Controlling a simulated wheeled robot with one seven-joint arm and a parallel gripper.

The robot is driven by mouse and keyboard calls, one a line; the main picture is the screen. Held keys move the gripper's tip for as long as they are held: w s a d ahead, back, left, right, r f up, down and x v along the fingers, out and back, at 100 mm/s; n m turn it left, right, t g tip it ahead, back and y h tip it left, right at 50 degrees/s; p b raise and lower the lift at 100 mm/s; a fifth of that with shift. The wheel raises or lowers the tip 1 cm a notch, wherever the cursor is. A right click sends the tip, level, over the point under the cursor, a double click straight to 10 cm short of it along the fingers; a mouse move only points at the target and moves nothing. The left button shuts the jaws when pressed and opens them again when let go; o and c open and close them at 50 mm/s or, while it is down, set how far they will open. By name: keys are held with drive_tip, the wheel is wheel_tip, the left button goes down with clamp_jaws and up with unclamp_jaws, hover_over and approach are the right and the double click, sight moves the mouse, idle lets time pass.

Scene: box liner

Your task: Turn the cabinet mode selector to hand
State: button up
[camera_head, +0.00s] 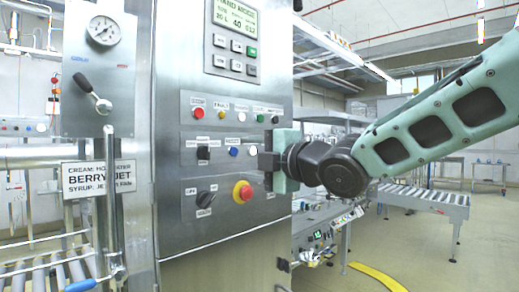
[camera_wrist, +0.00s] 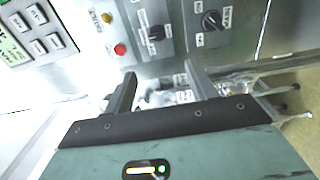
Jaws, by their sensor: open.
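The steel cabinet panel (camera_head: 222,175) carries two black rotary selectors. The upper selector (camera_head: 203,152) is small with labels around it; the lower selector (camera_head: 205,198) is larger, its pointer slanted. Lettering is too small to tell which is the mode selector. Both appear in the wrist view, the upper one (camera_wrist: 157,32) and the lower one (camera_wrist: 211,19). The display (camera_head: 235,18) appears to read HAND MODE. My gripper (camera_head: 268,161) is open at the panel's right edge, right of both selectors. In the wrist view its fingers (camera_wrist: 160,70) are apart, with nothing between them.
A red mushroom button (camera_head: 242,192) sits right of the lower selector, close to my gripper. Small coloured buttons and lamps (camera_head: 230,114) line the panel above. A lever (camera_head: 93,95) and pipework stand at left. A conveyor (camera_head: 424,200) stands behind my arm at right.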

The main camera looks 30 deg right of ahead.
drive_tip(key=p+v, duration=0.2)
drive_tip(key=p, duration=0.1)
drive_tip(key=shift+d+r, duration=0.1)
drive_tip(key=shift+r, duration=0.05)
idle(0.6)
